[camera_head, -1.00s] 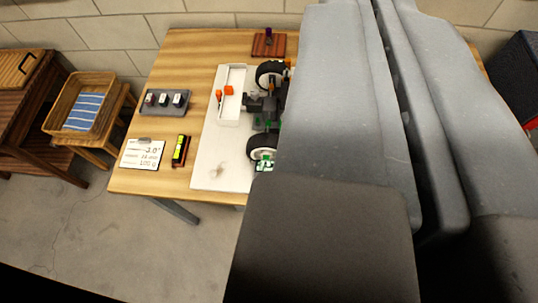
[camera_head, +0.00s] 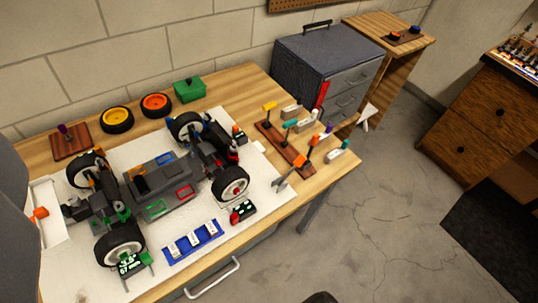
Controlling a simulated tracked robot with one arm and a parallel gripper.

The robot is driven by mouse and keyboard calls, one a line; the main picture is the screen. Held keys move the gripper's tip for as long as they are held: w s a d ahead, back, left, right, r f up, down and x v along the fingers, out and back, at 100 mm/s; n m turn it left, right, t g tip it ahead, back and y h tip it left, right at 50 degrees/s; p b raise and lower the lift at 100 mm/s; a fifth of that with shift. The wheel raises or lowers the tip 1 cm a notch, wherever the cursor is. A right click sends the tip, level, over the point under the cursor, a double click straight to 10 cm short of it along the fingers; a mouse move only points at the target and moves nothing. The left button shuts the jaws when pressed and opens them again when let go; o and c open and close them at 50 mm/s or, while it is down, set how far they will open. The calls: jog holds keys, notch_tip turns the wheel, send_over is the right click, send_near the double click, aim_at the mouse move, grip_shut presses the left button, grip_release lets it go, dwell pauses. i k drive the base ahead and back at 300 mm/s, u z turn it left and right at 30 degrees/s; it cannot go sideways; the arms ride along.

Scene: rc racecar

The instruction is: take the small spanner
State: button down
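A wooden tool rack (camera_head: 272,135) stands at the right end of the workbench (camera_head: 240,90). Several tools with coloured parts stand in it or lie around it. A grey tool with an orange part (camera_head: 291,174) leans at its near end and looks spanner-like. I cannot tell which tool is the small spanner. The RC car (camera_head: 160,187), with its wheels on, sits on a white mat (camera_head: 262,188) left of the rack. My gripper's fingers are not visible; only a grey part of my arm shows at the left edge.
A blue-grey drawer cabinet (camera_head: 325,60) stands behind the rack, with a small wooden table (camera_head: 385,35) beyond it. Yellow and orange wheels (camera_head: 156,105) and a green box (camera_head: 189,90) lie at the bench's back. A blue tray (camera_head: 192,240) sits in front. Open floor (camera_head: 390,200) lies right.

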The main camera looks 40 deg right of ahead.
aim_at(315, 137)
jog(key=u, duration=0.05)
jog(key=k, duration=1.15)
jog(key=z, duration=0.6)
jog(key=i, duration=0.65)
jog(key=z, duration=0.3)
